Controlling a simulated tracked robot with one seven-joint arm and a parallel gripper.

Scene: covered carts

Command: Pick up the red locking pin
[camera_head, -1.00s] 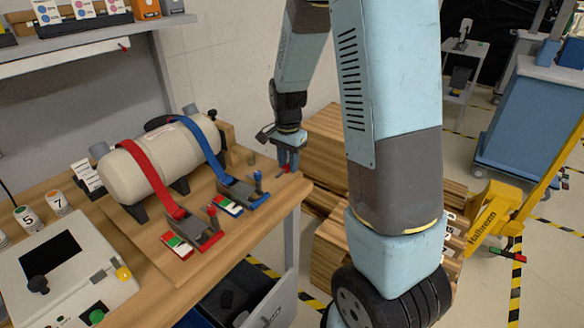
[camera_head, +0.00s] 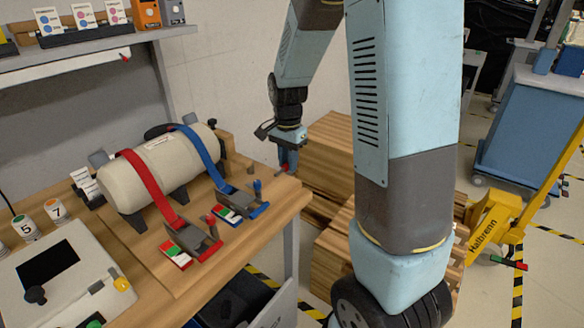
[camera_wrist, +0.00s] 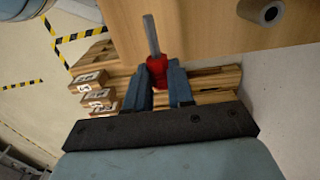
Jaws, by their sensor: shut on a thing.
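The red locking pin (camera_wrist: 157,68) shows in the wrist view, with a red head and a grey metal shaft pointing to the top of the picture. My gripper (camera_wrist: 163,76) is shut on its red head, one blue finger on each side. In the head view my gripper (camera_head: 288,168) hangs above the right end of the wooden bench (camera_head: 283,205). The pin is mostly hidden there by the fingers. In the wrist view the shaft lies over the bench edge; I cannot tell whether it touches the wood.
A beige tank (camera_head: 160,170) lies on the bench under red (camera_head: 148,188) and blue (camera_head: 203,157) straps with latches. A short grey post (camera_head: 250,170) stands near my gripper. Wooden boxes (camera_head: 333,155) stand right of the bench. A yellow pallet jack (camera_head: 490,230) is on the floor farther right.

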